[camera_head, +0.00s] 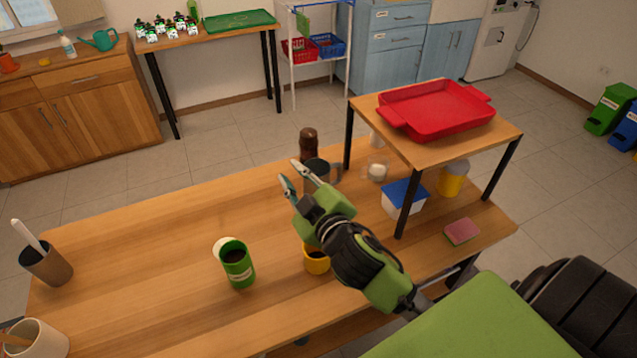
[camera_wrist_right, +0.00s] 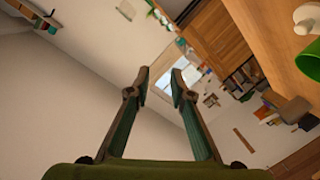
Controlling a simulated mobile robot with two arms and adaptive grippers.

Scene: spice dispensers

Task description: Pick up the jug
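No vessel stands out clearly as the jug. A dark grey container (camera_head: 318,167) stands behind my right gripper's fingertips and is partly hidden by them. A green cup-like vessel (camera_head: 238,266) stands left of the gripper, with a pale round thing beside it, and its green side also shows at the right edge of the right wrist view (camera_wrist_right: 309,62). A yellow cup (camera_head: 316,262) stands below the gripper, partly covered by it. My right gripper (camera_head: 297,175) is raised above the table; its fingers are apart and empty, also in the wrist view (camera_wrist_right: 160,84). My left gripper is out of view.
A brown bottle (camera_head: 308,142) stands at the table's far edge. A small raised shelf (camera_head: 450,153) with a red tray (camera_head: 436,108) stands on the right; a blue-lidded box (camera_head: 404,197) and pink sponge (camera_head: 461,231) are near it. The wooden table (camera_head: 150,250) is clear at centre left.

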